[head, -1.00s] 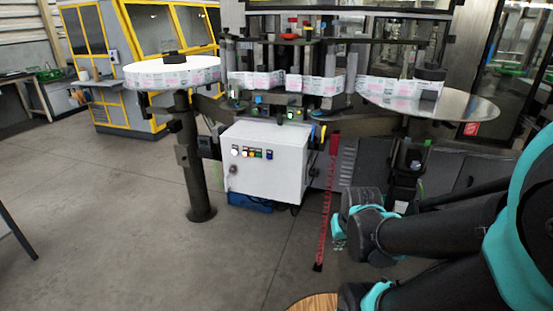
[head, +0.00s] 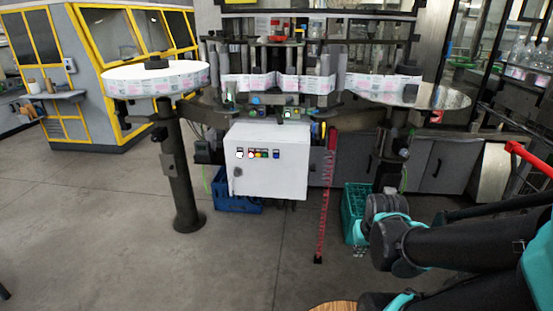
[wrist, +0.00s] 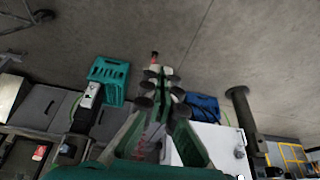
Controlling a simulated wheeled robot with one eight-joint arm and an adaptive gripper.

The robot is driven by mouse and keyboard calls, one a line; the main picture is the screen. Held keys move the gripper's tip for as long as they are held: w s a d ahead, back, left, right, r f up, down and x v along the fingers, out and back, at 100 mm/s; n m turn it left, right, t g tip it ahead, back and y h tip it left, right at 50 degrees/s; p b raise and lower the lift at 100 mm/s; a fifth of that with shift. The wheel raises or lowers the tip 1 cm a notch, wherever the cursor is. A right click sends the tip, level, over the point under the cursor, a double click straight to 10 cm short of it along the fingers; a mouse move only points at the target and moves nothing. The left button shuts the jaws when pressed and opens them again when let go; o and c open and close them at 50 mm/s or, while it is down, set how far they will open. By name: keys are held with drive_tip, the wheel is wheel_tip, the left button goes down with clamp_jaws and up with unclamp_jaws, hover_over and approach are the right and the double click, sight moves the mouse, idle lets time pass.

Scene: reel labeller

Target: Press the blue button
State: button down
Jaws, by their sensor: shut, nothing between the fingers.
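The blue button (head: 276,154) is the rightmost in a row of small buttons on the front of a white control box (head: 268,182). The box hangs under the reel labeller and also shows in the wrist view (wrist: 212,150), where the blue button cannot be made out. My gripper (head: 359,251) is at the lower right in the head view, right of the box and lower than the buttons, apart from them. In the wrist view my gripper (wrist: 155,70) points away from the camera with its fingertips together, holding nothing.
White, red, yellow and green buttons (head: 258,154) sit left of the blue one. A red post (head: 324,200) stands right of the box. A green crate (head: 353,208) stands behind my gripper, a blue crate (head: 236,204) under the box. A dark pillar (head: 180,180) stands left.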

sight(276, 156)
drive_tip(key=w+a+r+n+t+y, duration=0.2)
drive_tip(key=w+a+y, duration=0.1)
drive_tip(key=w+a, duration=1.1)
drive_tip(key=w+a+r+n+t+y, duration=0.2)
drive_tip(key=w+a+r+t+y, duration=0.1)
drive_tip(key=w+a, duration=1.1)
drive_tip(key=w+y, duration=0.1)
drive_tip(key=w, duration=0.3)
drive_tip(key=shift+a+r+n+t, duration=0.25)
drive_tip(key=shift+a+n+t, duration=0.05)
drive_tip(key=shift+w+d, duration=0.2)
drive_tip(key=shift+w, duration=4.2)
drive_tip(key=shift+w, duration=0.4)
